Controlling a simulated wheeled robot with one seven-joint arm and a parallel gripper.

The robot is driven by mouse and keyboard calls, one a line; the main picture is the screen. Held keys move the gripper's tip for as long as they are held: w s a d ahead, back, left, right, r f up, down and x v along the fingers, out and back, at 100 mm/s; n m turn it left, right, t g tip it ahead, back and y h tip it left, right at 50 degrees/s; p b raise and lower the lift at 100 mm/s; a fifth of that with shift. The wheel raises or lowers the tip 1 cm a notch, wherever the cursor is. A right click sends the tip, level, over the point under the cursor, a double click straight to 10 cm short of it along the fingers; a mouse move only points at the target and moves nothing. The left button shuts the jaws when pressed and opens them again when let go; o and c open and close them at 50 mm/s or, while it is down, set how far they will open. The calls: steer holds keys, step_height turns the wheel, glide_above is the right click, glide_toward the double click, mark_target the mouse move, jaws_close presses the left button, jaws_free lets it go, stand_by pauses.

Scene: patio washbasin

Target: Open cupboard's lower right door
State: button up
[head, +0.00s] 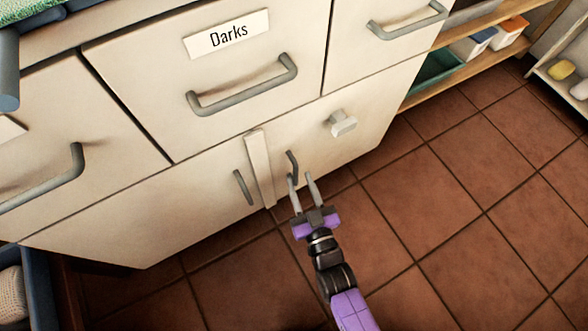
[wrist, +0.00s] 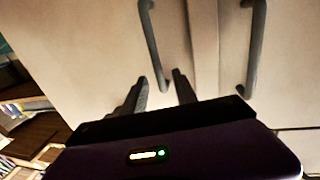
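The cupboard's lower right door (head: 375,115) is cream and looks closed, flush with the front. Its dark, bar-shaped handle (head: 292,166) stands near the centre strip. My gripper (head: 300,176) is open at this handle, its two grey fingers apart and pointing at the door. In the wrist view the door (wrist: 80,50) fills the left side. The handle (wrist: 151,45) runs down there, and its lower end shows between the fingertips (wrist: 158,78). I cannot tell whether the fingers touch it. The lower left door's handle (head: 243,187) is on the other side of the strip.
A pale vertical strip (head: 260,168) separates the lower doors. A pale knob (head: 342,123) sticks out on the right side. Above are drawers with bar handles, one labelled "Darks" (head: 229,34). Open shelves (head: 465,72) stand to the right. The tiled floor (head: 460,210) in front is clear.

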mark_target(297, 172)
steer(key=shift+b+x, duration=0.55)
steer(key=shift+x, duration=1.65)
jaws_close()
